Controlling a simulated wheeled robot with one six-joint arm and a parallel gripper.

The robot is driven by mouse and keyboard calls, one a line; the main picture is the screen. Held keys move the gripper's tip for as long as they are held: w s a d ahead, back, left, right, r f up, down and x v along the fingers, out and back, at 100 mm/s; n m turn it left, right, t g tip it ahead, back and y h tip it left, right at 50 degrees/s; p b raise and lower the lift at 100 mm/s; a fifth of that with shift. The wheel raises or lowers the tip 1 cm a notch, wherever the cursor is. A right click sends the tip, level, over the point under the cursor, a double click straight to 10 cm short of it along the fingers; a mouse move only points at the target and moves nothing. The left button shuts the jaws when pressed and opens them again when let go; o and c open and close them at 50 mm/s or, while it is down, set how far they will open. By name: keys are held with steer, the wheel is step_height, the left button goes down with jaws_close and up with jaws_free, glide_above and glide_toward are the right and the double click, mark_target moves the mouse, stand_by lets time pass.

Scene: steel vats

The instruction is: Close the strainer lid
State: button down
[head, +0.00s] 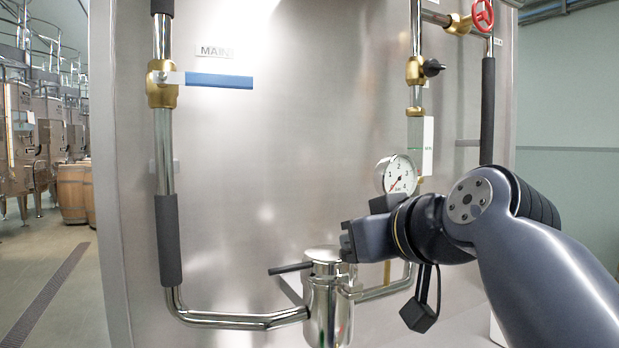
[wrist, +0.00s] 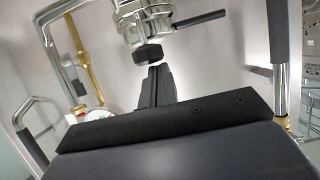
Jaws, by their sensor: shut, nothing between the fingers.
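The steel strainer (head: 327,312) stands upright at the bottom centre of the head view, between the pipes. Its round lid (head: 322,254) appears to lie level over the top; whether it is fully seated cannot be told. A dark handle bar (head: 290,268) sticks out left of it. My gripper (head: 347,246) is just right of the lid, at about its height. In the wrist view my gripper (wrist: 155,72) is shut and empty, its fingertips close to a black knob (wrist: 148,54) by the strainer (wrist: 148,22). Contact cannot be told. The handle bar (wrist: 200,19) also shows there.
A blue-handled valve (head: 218,80) and pipes run on the steel panel at left. A pressure gauge (head: 396,175) sits behind my wrist, and a red handwheel (head: 482,16) is at upper right. Bare panel lies left of the strainer. Vats and barrels (head: 75,190) stand far left.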

steer(key=shift+f, duration=0.3)
steer(key=shift+r, duration=0.1)
